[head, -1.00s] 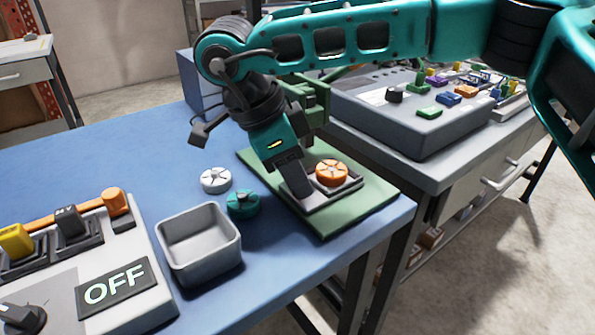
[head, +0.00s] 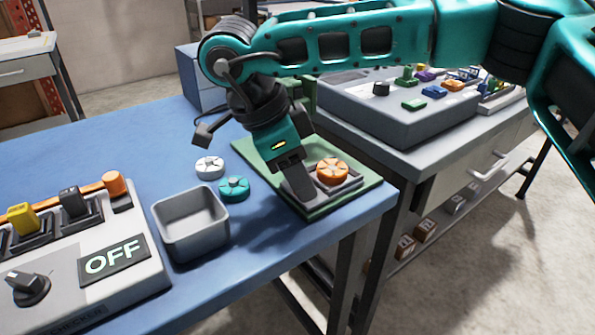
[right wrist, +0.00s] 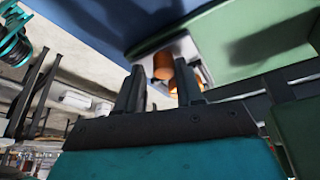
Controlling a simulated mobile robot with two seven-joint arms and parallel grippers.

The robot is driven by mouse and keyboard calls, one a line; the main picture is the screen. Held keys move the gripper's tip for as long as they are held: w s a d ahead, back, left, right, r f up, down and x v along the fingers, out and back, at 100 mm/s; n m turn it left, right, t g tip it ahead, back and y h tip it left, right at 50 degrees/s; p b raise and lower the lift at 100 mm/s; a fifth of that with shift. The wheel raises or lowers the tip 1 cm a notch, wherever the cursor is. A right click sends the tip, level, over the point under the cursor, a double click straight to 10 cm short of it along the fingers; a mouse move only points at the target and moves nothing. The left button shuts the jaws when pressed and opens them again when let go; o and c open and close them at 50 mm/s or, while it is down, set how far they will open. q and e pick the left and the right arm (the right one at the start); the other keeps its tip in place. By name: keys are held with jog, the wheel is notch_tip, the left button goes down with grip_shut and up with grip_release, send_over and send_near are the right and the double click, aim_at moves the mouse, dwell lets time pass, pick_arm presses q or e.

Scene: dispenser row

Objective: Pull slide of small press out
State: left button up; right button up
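The small press stands at the blue table's near right corner. It has a green base plate (head: 352,193), a green upright largely hidden behind my right arm, and a grey slide (head: 350,184) with an orange spoked wheel (head: 332,170). My right gripper (head: 300,190) points down onto the slide, left of the wheel. In the right wrist view, the two fingers (right wrist: 160,82) stand part way apart at the pale slide (right wrist: 187,48), with orange parts between and behind them. The exact contact is hidden, but the slide has moved with the fingers. My left gripper is not in view.
A grey bin (head: 190,222), a white disc (head: 209,167) and a teal disc (head: 233,188) are left of the press. An OFF panel (head: 113,262) is at the lower left. A grey console (head: 390,118) stands on the neighbouring bench. Free floor lies beyond the table edge.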

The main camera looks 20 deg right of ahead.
jog(key=p+v, duration=0.2)
jog(key=v, duration=1.1)
jog(key=shift+d+f, duration=0.1)
